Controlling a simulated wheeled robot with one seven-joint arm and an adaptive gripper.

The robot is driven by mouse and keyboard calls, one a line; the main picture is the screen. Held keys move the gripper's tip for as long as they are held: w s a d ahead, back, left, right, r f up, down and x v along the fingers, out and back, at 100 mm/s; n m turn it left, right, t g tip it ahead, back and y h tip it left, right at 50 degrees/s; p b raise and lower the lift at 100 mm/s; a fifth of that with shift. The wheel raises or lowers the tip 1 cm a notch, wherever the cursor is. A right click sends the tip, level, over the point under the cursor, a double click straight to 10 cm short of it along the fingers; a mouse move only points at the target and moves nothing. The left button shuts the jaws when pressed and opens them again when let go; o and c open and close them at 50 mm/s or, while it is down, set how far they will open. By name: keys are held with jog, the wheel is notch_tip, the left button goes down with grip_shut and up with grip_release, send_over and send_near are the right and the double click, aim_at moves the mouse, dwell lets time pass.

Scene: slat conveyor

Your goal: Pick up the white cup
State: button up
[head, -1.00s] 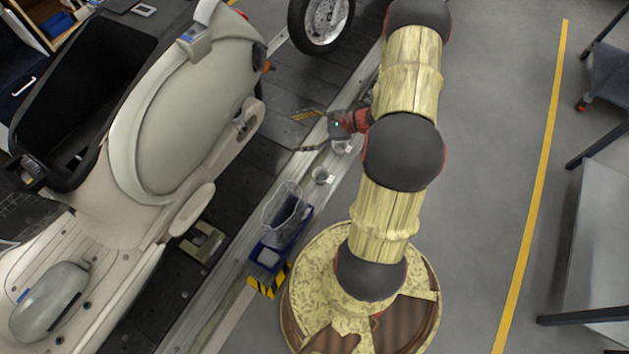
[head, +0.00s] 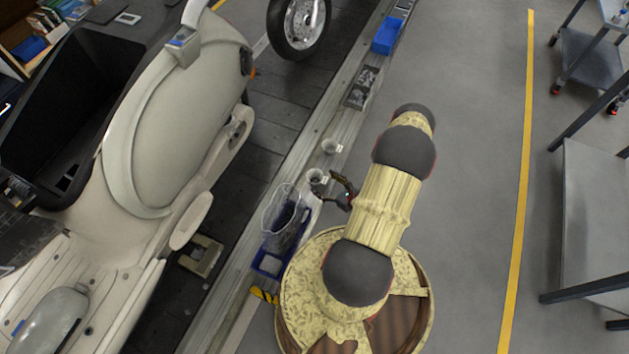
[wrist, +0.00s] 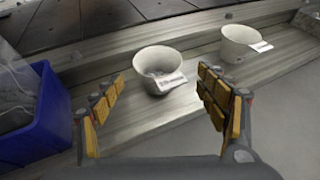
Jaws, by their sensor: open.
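Two whitish cups with pale labels stand upright on the metal rail beside the conveyor. One cup (wrist: 158,72) is near the middle of the wrist view, just beyond and between my fingertips; it also shows in the head view (head: 316,177). The other cup (wrist: 240,46) is to its right and farther off, and shows in the head view (head: 330,147). I cannot tell which one the task means by the white cup. My gripper (wrist: 160,95) is open and empty, its padded fingers spread wide. In the head view my gripper (head: 343,190) is beside the nearer cup.
A blue bin (wrist: 45,125) with a clear bag stands left of my gripper, close to the left finger; it also shows in the head view (head: 268,264). A cream scooter body (head: 165,125) stands on the dark slats.

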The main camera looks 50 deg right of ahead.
aim_at(315, 179)
jog(key=b+x, duration=0.1)
jog(key=x, duration=0.2)
jog(key=b+x, duration=0.1)
jog(key=x, duration=0.1)
jog(key=shift+a+f+b, duration=0.2)
jog(key=shift+f+b, duration=0.1)
jog(key=shift+f, duration=0.1)
jog(key=shift+w+d+f, duration=0.1)
jog(key=shift+w, duration=0.3)
jog(key=shift+c, duration=1)
jog(key=c, duration=1.1)
jog(key=shift+c, duration=0.7)
